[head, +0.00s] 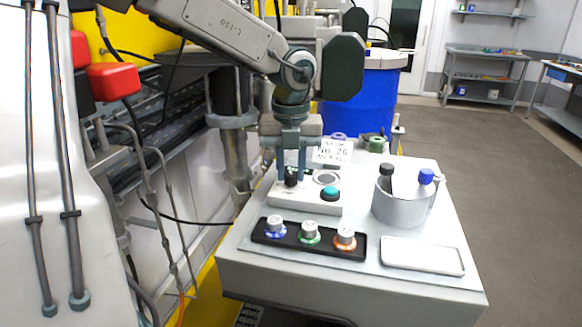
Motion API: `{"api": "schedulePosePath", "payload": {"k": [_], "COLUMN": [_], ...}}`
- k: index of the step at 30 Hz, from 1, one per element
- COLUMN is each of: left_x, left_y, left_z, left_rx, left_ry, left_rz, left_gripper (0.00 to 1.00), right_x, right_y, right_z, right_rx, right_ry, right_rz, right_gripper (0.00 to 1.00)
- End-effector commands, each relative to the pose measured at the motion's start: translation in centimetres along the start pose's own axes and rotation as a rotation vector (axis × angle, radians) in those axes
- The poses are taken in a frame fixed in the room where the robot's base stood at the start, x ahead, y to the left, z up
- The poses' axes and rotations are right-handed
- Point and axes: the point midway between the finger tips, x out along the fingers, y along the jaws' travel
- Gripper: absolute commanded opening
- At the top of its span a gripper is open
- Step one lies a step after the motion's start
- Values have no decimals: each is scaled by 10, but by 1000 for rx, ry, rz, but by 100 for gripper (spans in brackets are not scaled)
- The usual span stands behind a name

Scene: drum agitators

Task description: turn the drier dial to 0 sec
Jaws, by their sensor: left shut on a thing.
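A low white control box (300,203) sits on the grey table, with a black dial (291,179) at its left. A round grey disc and a teal button (330,194) are to the dial's right. My left gripper (291,168) points straight down over the box, its fingers shut on the black dial from both sides. The fingers hide part of the dial, and its pointer and scale cannot be read. I take this dial for the drier dial; no label naming it is legible. My right gripper is not in view.
In front of the box is a black strip (258,236) with blue, green and orange-ringed knobs. To the right stand a grey pot (400,210) with bottles and an empty white tray (422,256). Behind are a small printed sign (333,151) and a blue drum (360,105).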

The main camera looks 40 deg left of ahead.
Motion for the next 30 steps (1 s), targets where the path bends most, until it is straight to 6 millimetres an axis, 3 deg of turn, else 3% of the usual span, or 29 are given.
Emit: {"api": "schedulePosePath", "payload": {"k": [30], "left_x": [-2], "left_y": [0], "left_z": [2], "left_rx": [-914], "left_ry": [-5], "left_rz": [-5], "left_gripper": [2], "right_x": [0], "right_y": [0], "right_z": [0], "right_rx": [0], "right_ry": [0], "right_rz": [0], "right_gripper": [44]}}
